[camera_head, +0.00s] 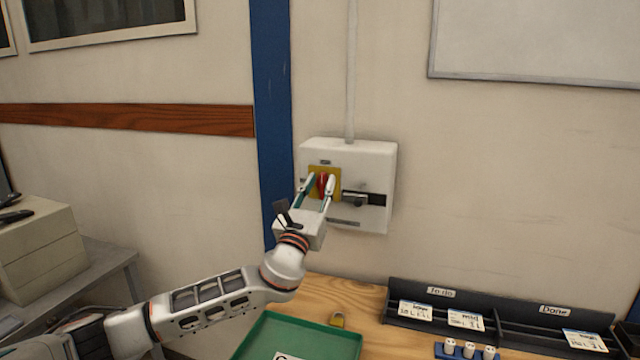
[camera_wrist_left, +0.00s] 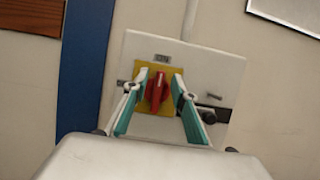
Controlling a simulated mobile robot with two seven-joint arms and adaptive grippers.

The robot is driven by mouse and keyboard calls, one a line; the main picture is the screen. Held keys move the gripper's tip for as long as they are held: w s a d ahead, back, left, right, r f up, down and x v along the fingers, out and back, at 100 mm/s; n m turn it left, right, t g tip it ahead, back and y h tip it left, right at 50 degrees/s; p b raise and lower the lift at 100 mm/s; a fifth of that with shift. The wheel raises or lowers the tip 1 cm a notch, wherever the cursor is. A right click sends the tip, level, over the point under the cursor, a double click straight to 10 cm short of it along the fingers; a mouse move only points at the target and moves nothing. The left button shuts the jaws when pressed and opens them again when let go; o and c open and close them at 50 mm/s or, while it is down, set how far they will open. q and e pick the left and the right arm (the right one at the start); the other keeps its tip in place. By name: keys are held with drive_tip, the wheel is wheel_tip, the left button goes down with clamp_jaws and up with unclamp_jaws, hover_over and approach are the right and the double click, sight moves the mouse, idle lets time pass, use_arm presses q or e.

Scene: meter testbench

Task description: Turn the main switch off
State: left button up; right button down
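The main switch is a red rotary knob (camera_head: 324,184) on a yellow plate (camera_head: 334,174), on the front of a white wall box (camera_head: 376,158). In the left wrist view the red knob (camera_wrist_left: 157,91) stands roughly upright. My left gripper (camera_head: 318,184) is at the switch, with one finger on each side of the knob. In the left wrist view the fingers of my left gripper (camera_wrist_left: 157,84) are spread, and gaps seem to show between them and the knob. Whether a fingertip touches it I cannot tell. My right gripper is in neither view.
A black handle (camera_head: 358,200) sits on the box right of the knob. The wall around the box is clear.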

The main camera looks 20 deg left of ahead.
use_arm(q)
drive_tip(key=shift+w, duration=0.15)
clamp_jaws()
